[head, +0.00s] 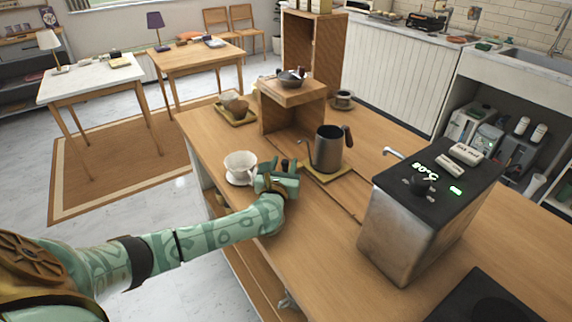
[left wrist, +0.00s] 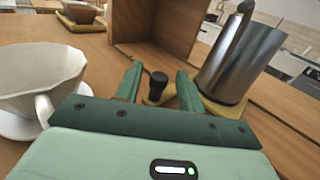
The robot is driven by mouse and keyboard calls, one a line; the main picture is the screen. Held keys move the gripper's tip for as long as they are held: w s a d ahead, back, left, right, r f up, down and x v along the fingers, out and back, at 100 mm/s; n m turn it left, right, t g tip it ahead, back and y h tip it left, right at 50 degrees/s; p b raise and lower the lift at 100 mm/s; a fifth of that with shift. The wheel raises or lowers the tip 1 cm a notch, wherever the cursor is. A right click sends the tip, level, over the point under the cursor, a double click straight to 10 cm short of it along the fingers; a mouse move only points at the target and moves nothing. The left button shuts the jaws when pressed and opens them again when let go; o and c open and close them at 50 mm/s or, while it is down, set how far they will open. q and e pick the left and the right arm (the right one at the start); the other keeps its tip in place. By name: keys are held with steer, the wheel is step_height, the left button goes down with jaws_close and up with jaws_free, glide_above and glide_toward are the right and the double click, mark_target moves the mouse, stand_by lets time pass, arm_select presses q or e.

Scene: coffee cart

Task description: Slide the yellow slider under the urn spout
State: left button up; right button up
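The yellow slider (head: 330,173) lies flat on the wooden counter and carries a steel pitcher (head: 328,150). It also shows in the left wrist view (left wrist: 232,108), with a black knob (left wrist: 157,84) at its near end. My left gripper (head: 287,167) is at the knob end. In the left wrist view its two fingers (left wrist: 158,88) are apart, with the knob showing between them; I cannot tell whether they touch it. The urn (head: 405,215), a steel box with a black top reading 80°C, stands to the right. Its spout (head: 392,152) points left, apart from the pitcher. My right gripper is out of view.
A white cup (head: 240,164) on a saucer stands close to the left gripper. A wooden stand (head: 290,105) is behind the slider. A groove (head: 335,198) runs along the counter toward the urn. A black plate (head: 485,305) lies at the front right.

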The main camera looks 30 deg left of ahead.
arm_select(q)
steer(key=shift+x, duration=0.85)
jaws_close()
steer(key=shift+s+d, duration=0.2)
steer(key=shift+d, duration=0.15)
steer(key=s+d, duration=0.2)
steer(key=d, duration=0.3)
steer(key=s+d+p, duration=0.1)
steer(key=s+d, duration=0.1)
steer(key=d, duration=0.3)
steer(key=s+d+p, duration=0.1)
steer(key=s+d, duration=0.1)
steer(key=d, duration=0.2)
steer(key=shift+s+d, duration=0.1)
steer(key=shift+d, duration=0.3)
steer(key=shift+s+d, duration=0.25)
steer(key=shift+d, duration=0.45)
steer(key=shift+f, duration=0.1)
steer(key=shift+c, duration=1)
jaws_free()
steer(key=shift+d, duration=0.1)
steer(key=shift+o, duration=1)
